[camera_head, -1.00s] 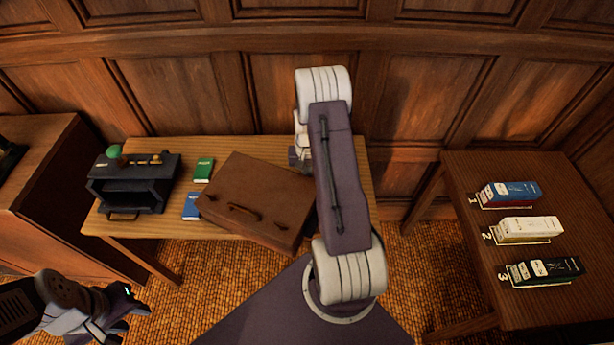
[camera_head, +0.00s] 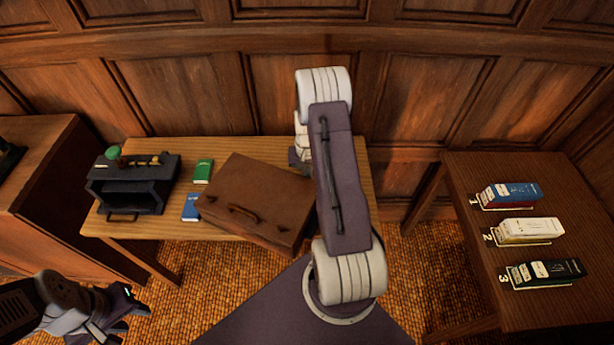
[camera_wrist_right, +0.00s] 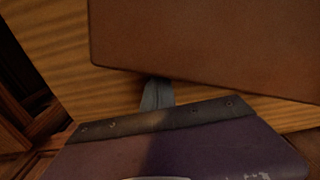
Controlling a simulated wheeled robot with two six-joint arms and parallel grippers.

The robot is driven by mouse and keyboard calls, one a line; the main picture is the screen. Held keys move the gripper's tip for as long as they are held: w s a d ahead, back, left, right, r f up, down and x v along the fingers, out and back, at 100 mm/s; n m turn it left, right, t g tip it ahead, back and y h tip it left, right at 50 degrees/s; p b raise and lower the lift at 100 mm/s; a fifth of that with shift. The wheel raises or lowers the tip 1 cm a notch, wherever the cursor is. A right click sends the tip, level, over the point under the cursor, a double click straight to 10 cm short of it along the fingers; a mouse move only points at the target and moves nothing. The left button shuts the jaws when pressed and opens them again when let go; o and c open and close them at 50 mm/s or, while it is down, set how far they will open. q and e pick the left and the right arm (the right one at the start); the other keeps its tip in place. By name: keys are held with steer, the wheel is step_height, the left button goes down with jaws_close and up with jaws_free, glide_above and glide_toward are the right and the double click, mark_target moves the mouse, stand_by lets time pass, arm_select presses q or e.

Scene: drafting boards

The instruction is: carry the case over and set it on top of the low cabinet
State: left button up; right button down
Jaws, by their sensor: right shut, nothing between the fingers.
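The brown case (camera_head: 258,195) lies flat on the wooden table, turned at an angle, with its handle side toward me. My right arm covers its right end in the head view. The case also fills the top of the right wrist view (camera_wrist_right: 220,40). My right gripper (camera_wrist_right: 157,93) is shut and empty at the case's edge; I cannot tell whether it touches. In the head view its fingers are mostly hidden by my arm. My left gripper (camera_head: 125,310) hangs low at the lower left, away from the case; its jaw opening is unclear. The low cabinet (camera_head: 40,165) appears to be the brown one at the far left.
A dark metal box (camera_head: 135,185) with a green knob, a green book (camera_head: 203,170) and a blue book (camera_head: 190,207) stand left of the case on the table (camera_head: 215,148). A dark object sits on the cabinet. A right-hand table (camera_head: 460,180) holds three numbered boxes.

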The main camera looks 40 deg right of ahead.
steer(key=shift+r, duration=0.1)
step_height(320, 180, up, 10)
steer(key=p, duration=0.8)
